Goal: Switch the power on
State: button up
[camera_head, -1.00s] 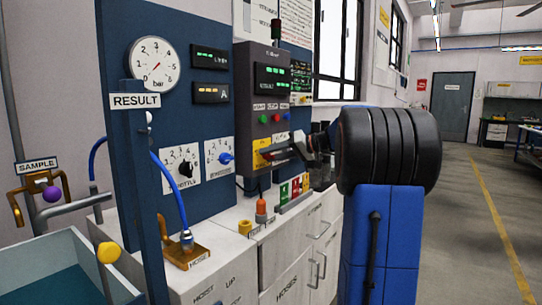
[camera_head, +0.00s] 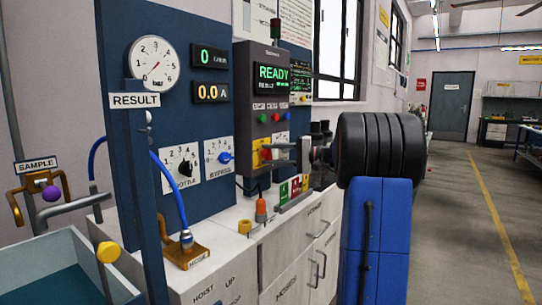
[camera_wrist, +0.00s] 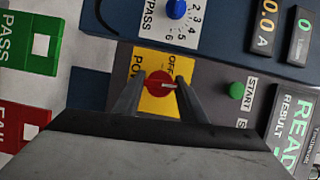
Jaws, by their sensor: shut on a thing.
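The power switch is a red rotary knob (camera_wrist: 158,86) on a yellow plate (camera_wrist: 150,58) lettered "OFF" in the wrist view; the other label is partly hidden. The yellow plate also shows in the head view (camera_head: 257,159). My gripper (camera_wrist: 160,82) has a finger on each side of the knob and is shut on it. In the head view my gripper (camera_head: 276,152) reaches the lower part of the grey control box (camera_head: 246,100). The box screen (camera_head: 272,75) reads READY, and the panel displays read 0 (camera_head: 209,57) and 0.0 A (camera_head: 210,93).
Green START button (camera_wrist: 236,90) sits close beside the switch. The blue bypass knob (camera_head: 225,158) and black throttle knob (camera_head: 185,169) are on the panel to the left. Orange cone-shaped part (camera_head: 261,206) and a PASS/FAIL rack stand on the cabinet top below.

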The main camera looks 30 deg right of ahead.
jog(key=shift+m, duration=0.5)
jog(key=o, duration=1.1)
jog(key=shift+c, duration=0.2)
jog(key=shift+s+d, duration=0.1)
jog(key=shift+d, duration=0.05)
jog(key=v, duration=1.7)
jog(key=shift+s+f, duration=0.15)
jog(key=shift+f, duration=0.1)
